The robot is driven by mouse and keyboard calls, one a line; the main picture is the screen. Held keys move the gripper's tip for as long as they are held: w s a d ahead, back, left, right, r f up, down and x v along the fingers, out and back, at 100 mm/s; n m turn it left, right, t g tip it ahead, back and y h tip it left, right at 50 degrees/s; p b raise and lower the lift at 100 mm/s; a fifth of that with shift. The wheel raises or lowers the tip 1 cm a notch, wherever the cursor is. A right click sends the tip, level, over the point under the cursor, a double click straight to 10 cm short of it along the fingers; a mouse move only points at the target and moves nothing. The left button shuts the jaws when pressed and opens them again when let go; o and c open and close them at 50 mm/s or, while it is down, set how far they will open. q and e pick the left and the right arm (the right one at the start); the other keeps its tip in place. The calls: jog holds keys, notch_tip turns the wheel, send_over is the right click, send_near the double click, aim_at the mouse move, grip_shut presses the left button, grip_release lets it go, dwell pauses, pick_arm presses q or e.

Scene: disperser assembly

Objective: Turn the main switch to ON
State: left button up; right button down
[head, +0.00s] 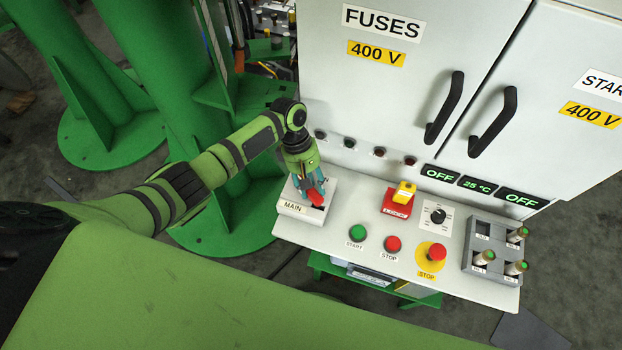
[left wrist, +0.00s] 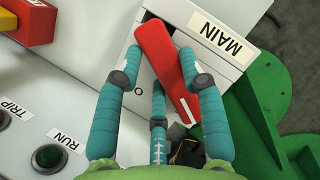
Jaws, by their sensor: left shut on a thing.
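The main switch is a red lever handle (head: 316,196) on a light grey box labelled MAIN (head: 292,207), at the left end of the control panel. The handle also shows large in the left wrist view (left wrist: 165,65), lying at a slant across the box, with an "O" mark beside it. My left gripper (head: 312,183) is over the box and shut on the red handle; its teal fingers (left wrist: 160,85) lie on both sides of it. The lever's base is partly hidden by the fingers. My right gripper is not in view.
The panel (head: 340,262) carries a green START button (head: 357,233), a red STOP button (head: 392,244), an emergency stop (head: 436,252), a red-yellow switch (head: 398,200), a dial (head: 438,215) and a fuse holder (head: 495,250). Cabinet doors with black handles (head: 445,107) rise behind. Displays (head: 440,175) read OFF.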

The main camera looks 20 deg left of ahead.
pick_arm(q)
jog(key=m+y, duration=0.1)
jog(key=m, duration=0.2)
jog(key=s+m+g, duration=0.1)
jog(key=m, duration=0.1)
jog(key=shift+s+d+f+m+g+y, duration=0.15)
jog(key=shift+m+g+y, duration=0.15)
jog(key=shift+m+y, duration=0.1)
jog(key=m, duration=0.1)
jog(key=m+y, duration=0.1)
jog(key=m, duration=0.1)
jog(key=m+y, duration=0.1)
jog(key=m, duration=0.1)
jog(key=shift+s+a+p, duration=0.2)
jog(key=shift+a+p, duration=0.1)
jog(key=shift+m, duration=0.3)
jog(key=shift+a, duration=0.1)
jog(key=o, duration=1.1)
jog(key=shift+w, duration=0.15)
